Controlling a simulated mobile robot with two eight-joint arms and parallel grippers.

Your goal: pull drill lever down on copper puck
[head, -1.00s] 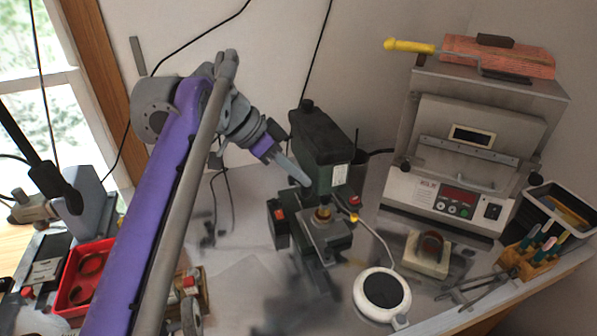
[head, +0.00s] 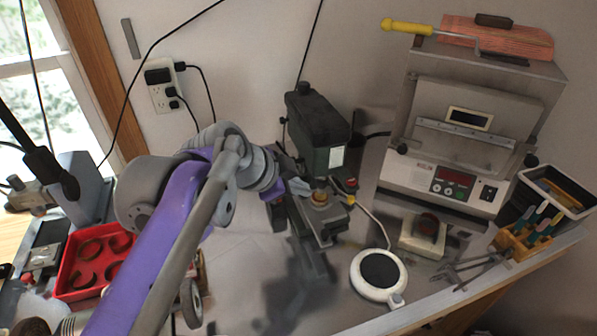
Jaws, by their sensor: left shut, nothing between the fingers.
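The dark green drill press (head: 320,132) stands on the bench at the middle of the head view. A small copper-coloured puck (head: 320,198) sits on its grey work table, below the drill head. My left gripper (head: 300,187) is shut and empty, low beside the left of the drill head and close to the puck. I cannot tell whether it touches the lever. The lever is not clearly visible; my arm and gripper cover that side of the press. My right gripper is not in view.
A white round hot plate (head: 380,275) lies in front right of the press. A grey machine with a control panel (head: 455,184) stands behind right. A red tray (head: 78,283) is at left, and a tool holder (head: 528,243) at right. Cables hang along the wall.

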